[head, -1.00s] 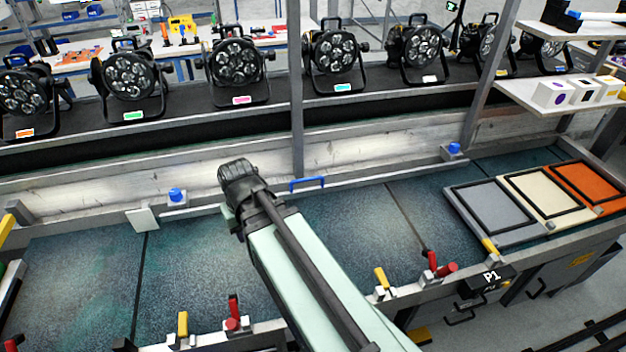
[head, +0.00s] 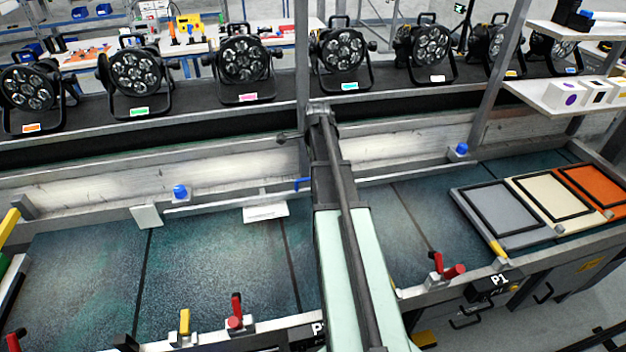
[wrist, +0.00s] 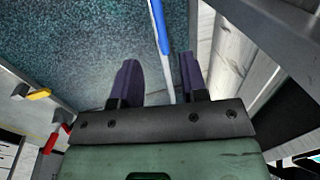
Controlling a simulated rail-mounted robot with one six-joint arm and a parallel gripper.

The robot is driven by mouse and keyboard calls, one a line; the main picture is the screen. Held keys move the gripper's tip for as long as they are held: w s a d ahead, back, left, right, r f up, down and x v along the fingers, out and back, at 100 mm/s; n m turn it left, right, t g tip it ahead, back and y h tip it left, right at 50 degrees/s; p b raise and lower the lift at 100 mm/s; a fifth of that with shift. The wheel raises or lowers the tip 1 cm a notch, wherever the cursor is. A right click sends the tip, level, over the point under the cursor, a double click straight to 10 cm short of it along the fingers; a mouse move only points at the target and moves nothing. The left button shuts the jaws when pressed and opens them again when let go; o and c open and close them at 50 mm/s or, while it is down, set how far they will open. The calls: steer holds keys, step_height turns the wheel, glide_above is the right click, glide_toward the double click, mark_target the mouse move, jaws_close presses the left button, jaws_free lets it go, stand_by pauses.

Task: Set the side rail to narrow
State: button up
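The side rail (head: 240,200) is a long grey bar along the far side of the dark bench surface, in front of a pale scuffed wall. Its blue handle (head: 303,184) is mostly hidden behind my arm in the head view. In the wrist view the blue handle (wrist: 158,25) lies in line with the gap between my fingers. My gripper (wrist: 160,75) is open, with two dark fingers apart and nothing clasped. The gripper fingers are hidden by my arm in the head view. Blue knobs (head: 180,192) and (head: 461,150) sit near the rail's two ends.
White plates (head: 146,216) and (head: 265,212) are by the rail. Several par cans (head: 343,52) stand on a black shelf behind. A grey post (head: 301,60) rises near my arm. Grey, cream and orange framed panels (head: 500,212) lie at right. Red and yellow levers (head: 235,308) line the front edge.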

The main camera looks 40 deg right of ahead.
steer(key=f+b, duration=0.2)
steer(key=f, duration=0.1)
steer(key=w+f+b, duration=0.1)
steer(key=f+b, duration=0.4)
steer(key=shift+w+d+f, duration=0.3)
steer(key=shift+d+f, duration=0.05)
steer(key=shift+r, duration=0.2)
steer(key=shift+c, duration=0.2)
jaws_close()
